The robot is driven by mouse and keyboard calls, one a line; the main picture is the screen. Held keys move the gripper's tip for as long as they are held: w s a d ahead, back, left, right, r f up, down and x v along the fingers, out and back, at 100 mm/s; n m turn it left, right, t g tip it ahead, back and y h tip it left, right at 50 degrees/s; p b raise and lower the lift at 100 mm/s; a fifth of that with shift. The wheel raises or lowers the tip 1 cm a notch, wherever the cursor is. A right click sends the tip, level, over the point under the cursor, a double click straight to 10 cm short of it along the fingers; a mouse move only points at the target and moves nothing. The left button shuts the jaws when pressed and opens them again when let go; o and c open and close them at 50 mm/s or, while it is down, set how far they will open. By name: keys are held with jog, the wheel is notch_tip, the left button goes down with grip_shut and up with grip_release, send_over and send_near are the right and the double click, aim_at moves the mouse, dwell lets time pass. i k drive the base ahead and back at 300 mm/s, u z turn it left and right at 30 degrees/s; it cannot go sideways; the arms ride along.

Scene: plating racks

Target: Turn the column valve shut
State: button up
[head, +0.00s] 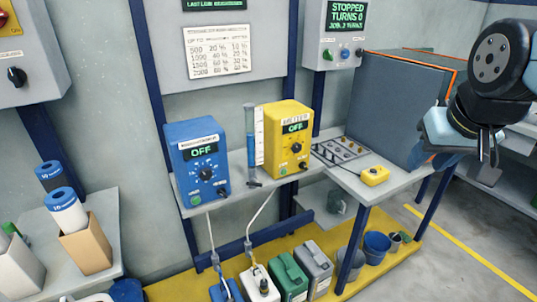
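My gripper (487,158) hangs at the far right, well away from the column and nearer the camera. It touches nothing that I can see. Its fingers are dark and partly hidden by the wrist, so their opening is unclear.
The blue box (197,160) and yellow box (284,140) crowd the column on both sides. A yellow pendant (374,176) lies on the bench before a large grey box (405,105). Open floor lies at right.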

aim_at(254, 184)
jog(key=u, duration=1.05)
jog(key=i, duration=0.1)
jog(key=z, duration=3.3)
jog(key=i, duration=0.35)
jog(key=u, duration=3.2)
jog(key=k, duration=0.4)
jog(key=u, duration=0.1)
